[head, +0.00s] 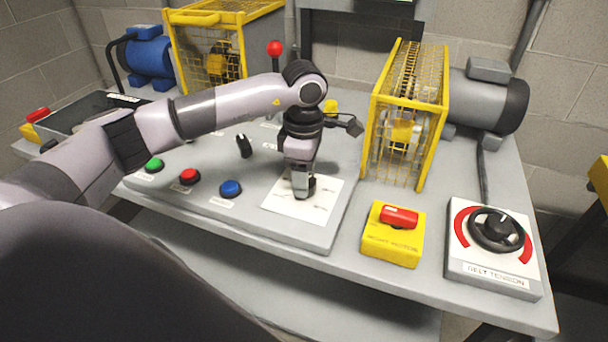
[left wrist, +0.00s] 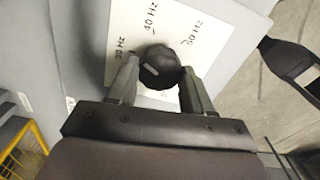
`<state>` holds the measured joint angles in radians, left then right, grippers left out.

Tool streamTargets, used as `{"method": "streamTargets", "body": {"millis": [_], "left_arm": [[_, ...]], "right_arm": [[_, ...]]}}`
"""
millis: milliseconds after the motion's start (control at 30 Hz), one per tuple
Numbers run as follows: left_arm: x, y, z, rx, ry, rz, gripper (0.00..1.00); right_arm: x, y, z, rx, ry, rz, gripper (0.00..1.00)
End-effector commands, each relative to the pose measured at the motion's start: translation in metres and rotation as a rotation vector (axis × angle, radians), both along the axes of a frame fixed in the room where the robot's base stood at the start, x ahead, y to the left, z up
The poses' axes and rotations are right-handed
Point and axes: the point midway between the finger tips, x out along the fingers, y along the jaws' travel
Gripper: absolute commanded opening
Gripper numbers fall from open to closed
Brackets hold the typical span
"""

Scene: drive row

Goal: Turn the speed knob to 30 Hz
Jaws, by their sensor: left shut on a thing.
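The speed knob (left wrist: 160,62) is a dark round knob on a white dial plate (head: 285,202) on the grey console; the plate also shows in the left wrist view (left wrist: 205,18). My left gripper (head: 303,188) points down onto the plate, its fingers (left wrist: 158,80) on either side of the knob and shut on it. A short light mark shows on the knob's top, toward its left side in the left wrist view. Labels "30 Hz", "40 Hz" and another Hz label, hard to read, lie around the knob. In the head view, the gripper hides most of the knob.
Green (head: 154,165), red (head: 189,176) and blue (head: 230,188) buttons and a black switch (head: 244,146) lie left of the plate. A yellow box with a red switch (head: 399,217), a belt tension wheel (head: 496,230) and a yellow guard cage (head: 410,118) stand to the right.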

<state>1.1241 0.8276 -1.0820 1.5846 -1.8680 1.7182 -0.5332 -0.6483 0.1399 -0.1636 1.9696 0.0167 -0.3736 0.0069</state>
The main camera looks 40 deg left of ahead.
Motion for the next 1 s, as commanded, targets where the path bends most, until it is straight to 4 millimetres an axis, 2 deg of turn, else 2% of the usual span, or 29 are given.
{"method": "streamTargets", "body": {"millis": [200,500,1000], "left_arm": [[0.0002,0.0002,0.0011,0.001,-0.002,0.184,0.20],[0.0004,0.0003,0.0013,0.000,-0.003,0.360,0.20],[0.0007,0.0005,0.0014,0.001,-0.004,0.438,0.20]], "right_arm": [[0.0000,0.0001,-0.0004,0.000,0.001,0.001,0.43],[-0.0006,-0.0002,-0.0015,-0.003,0.004,0.003,0.43],[-0.0002,-0.0006,-0.0013,-0.003,0.001,0.002,0.43]]}}
